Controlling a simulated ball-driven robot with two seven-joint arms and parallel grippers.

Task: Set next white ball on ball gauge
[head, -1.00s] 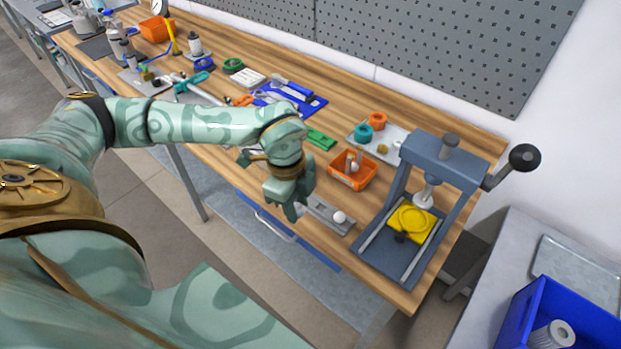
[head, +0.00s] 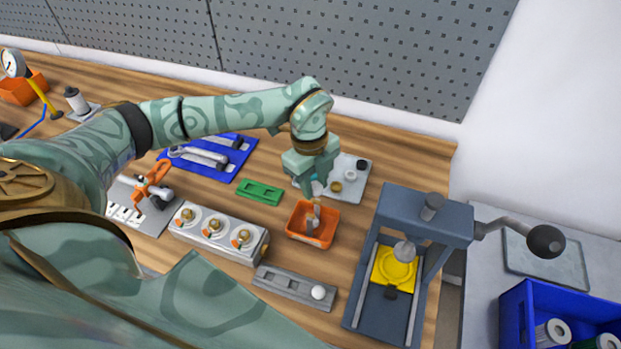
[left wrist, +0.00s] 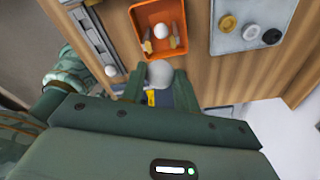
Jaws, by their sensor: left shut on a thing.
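The ball gauge (head: 278,282) is a grey slotted bar near the bench's front edge. One white ball (head: 318,292) sits at its right end; this ball also shows in the left wrist view (left wrist: 111,70). An orange bin (head: 297,232) stands behind the gauge. In the left wrist view the bin (left wrist: 139,16) holds another white ball (left wrist: 161,30) between upright tan pieces. My left gripper (head: 316,190) is above the bin's back edge, pointing down. In the left wrist view it is shut on a pale ball (left wrist: 160,73) between its fingertips. My right gripper is not in view.
A grey press (head: 425,210) with a yellow plate stands right of the bin. A light tray (head: 353,188) with small rings lies behind the bin. A metal block with several knobs (head: 218,232) is left of it. A green plate (head: 260,192) lies near the block.

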